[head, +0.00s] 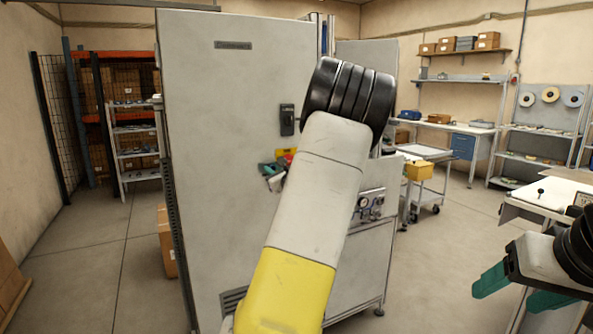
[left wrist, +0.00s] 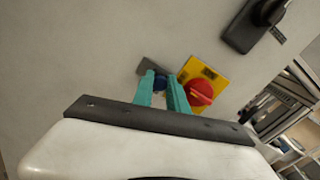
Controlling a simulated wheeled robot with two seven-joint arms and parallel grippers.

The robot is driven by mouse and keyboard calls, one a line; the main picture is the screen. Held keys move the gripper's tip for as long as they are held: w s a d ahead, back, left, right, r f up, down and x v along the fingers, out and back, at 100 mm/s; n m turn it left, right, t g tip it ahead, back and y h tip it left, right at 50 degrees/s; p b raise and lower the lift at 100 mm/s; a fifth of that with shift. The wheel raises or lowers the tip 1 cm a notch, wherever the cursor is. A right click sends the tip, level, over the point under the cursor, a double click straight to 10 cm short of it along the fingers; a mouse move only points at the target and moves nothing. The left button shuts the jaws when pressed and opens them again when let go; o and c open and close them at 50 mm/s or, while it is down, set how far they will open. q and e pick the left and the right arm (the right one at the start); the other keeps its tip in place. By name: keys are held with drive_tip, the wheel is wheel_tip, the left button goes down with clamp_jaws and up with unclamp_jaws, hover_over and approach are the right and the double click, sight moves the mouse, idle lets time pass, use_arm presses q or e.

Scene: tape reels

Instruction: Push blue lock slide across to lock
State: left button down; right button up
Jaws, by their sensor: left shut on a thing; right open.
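The blue lock slide (left wrist: 160,83) shows in the left wrist view as a small dark blue piece between the green fingers, beside a small grey bracket (left wrist: 149,66) on the cabinet face. My left gripper (left wrist: 164,82) is shut on the slide, with its fingers partly covering it. In the head view my left gripper (head: 270,169) is at the cabinet front, left of my large arm link, and the slide cannot be made out there. My right gripper (head: 508,289) is open and empty at the lower right, well away from the cabinet.
A red rotary knob (left wrist: 200,92) on a yellow plate (left wrist: 206,72) sits just right of the left fingers. A black handle (left wrist: 255,25) is further up and right on the tall grey cabinet (head: 228,105). A white table (head: 540,193) stands near my right gripper.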

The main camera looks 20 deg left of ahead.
use_arm(q)
drive_tip(key=shift+w+d+r, duration=0.1)
drive_tip(key=shift+w+d, duration=0.5)
drive_tip(key=shift+w, duration=0.1)
drive_tip(key=c, duration=1.3)
unclamp_jaws()
